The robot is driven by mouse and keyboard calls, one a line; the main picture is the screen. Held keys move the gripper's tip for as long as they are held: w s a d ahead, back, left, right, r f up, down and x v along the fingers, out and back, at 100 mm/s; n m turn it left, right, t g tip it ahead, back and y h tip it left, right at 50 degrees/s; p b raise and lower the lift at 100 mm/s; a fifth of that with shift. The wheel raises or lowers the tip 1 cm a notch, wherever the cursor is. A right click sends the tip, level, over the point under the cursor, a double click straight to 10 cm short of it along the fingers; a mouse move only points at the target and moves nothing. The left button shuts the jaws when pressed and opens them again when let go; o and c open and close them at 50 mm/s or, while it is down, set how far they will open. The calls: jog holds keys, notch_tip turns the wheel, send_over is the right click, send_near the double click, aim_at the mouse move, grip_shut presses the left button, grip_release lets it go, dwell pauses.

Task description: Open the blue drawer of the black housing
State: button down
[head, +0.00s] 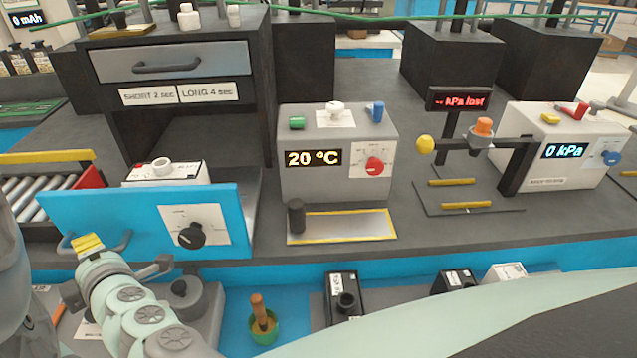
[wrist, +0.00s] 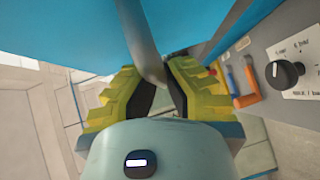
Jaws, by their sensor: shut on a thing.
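The black housing (head: 289,88) stands at the left, with a grey upper drawer that is shut. The blue drawer (head: 135,220) is in its lower part. Its blue front stands forward of the housing, and a white box (head: 163,172) with a round knob shows behind it. The front carries a black dial on a white label. Its grey handle (head: 123,243) is at the lower left; it shows as a bar in the wrist view (wrist: 142,45). My gripper (head: 88,243) is at the handle. In the wrist view its yellow fingers (wrist: 153,92) are shut around the bar.
A grey unit (head: 338,180) reading 20 °C stands right of the housing. A roller conveyor (head: 40,196) is at the left. Below the counter edge are a green bowl (head: 263,328) and black boxes (head: 343,295). A grey panel with a black knob (wrist: 285,73) shows in the wrist view.

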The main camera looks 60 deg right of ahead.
jog(key=shift+f, duration=0.15)
jog(key=c, duration=1)
grip_release()
